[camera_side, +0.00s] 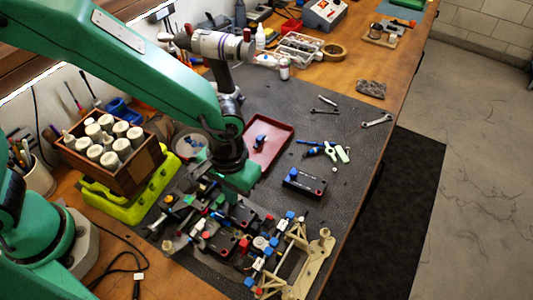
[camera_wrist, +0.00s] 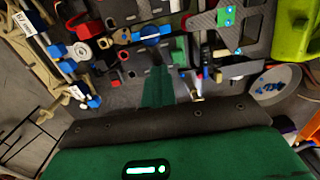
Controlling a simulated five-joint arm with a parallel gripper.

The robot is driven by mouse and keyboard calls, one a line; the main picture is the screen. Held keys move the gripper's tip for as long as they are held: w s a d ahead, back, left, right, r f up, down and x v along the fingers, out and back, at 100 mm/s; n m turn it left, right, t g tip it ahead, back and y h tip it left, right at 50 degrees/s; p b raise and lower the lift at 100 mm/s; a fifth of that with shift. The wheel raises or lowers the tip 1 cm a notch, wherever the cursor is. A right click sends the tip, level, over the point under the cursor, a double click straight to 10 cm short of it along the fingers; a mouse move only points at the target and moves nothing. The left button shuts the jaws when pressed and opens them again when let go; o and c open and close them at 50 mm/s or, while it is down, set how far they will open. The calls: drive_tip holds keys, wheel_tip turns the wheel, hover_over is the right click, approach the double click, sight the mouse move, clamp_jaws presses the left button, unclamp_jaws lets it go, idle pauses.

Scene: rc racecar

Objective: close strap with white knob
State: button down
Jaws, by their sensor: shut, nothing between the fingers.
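The partly built racecar (camera_side: 225,240) lies on the dark mat, with black plates, red and blue parts and a tan frame at its right end. A pale round knob (camera_side: 260,242) sits among the parts near that frame. It seems to be the white round piece in the wrist view (camera_wrist: 82,51). I cannot tell for certain which piece is the strap or whether it is open. My gripper (camera_side: 243,184) is at the car's far side, up and left of the knob in the side view. In the wrist view its green fingers (camera_wrist: 158,87) are shut and empty.
A black box with a blue knob (camera_side: 304,184) lies right of the car. A red tray (camera_side: 268,143) is behind my gripper. A wooden crate of white bottles (camera_side: 108,165) stands on a lime-green base at left. Small tools lie at the back right; the mat between is mostly clear.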

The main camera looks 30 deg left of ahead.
drive_tip(key=shift+s+a+f, duration=0.1)
drive_tip(key=shift+s+f, duration=0.05)
drive_tip(key=shift+f, duration=0.3)
drive_tip(key=shift+w+r, duration=0.2)
drive_tip(key=shift+w, duration=0.5)
drive_tip(key=shift+a+r, duration=0.1)
drive_tip(key=shift+r, duration=0.05)
wheel_tip(320, 180, up, 14)
drive_tip(key=shift+d+r, duration=0.15)
drive_tip(key=shift+d, duration=0.05)
drive_tip(key=shift+a, duration=0.1)
drive_tip(key=a+r+t+h, duration=0.1)
drive_tip(key=a+r+t, duration=0.35)
drive_tip(key=a, duration=1.05)
drive_tip(key=s+a+r+t, duration=0.1)
drive_tip(key=s+a, duration=0.6)
drive_tip(key=a, duration=0.3)
drive_tip(key=shift+a+r+y, duration=0.15)
drive_tip(key=shift+a+y, duration=0.25)
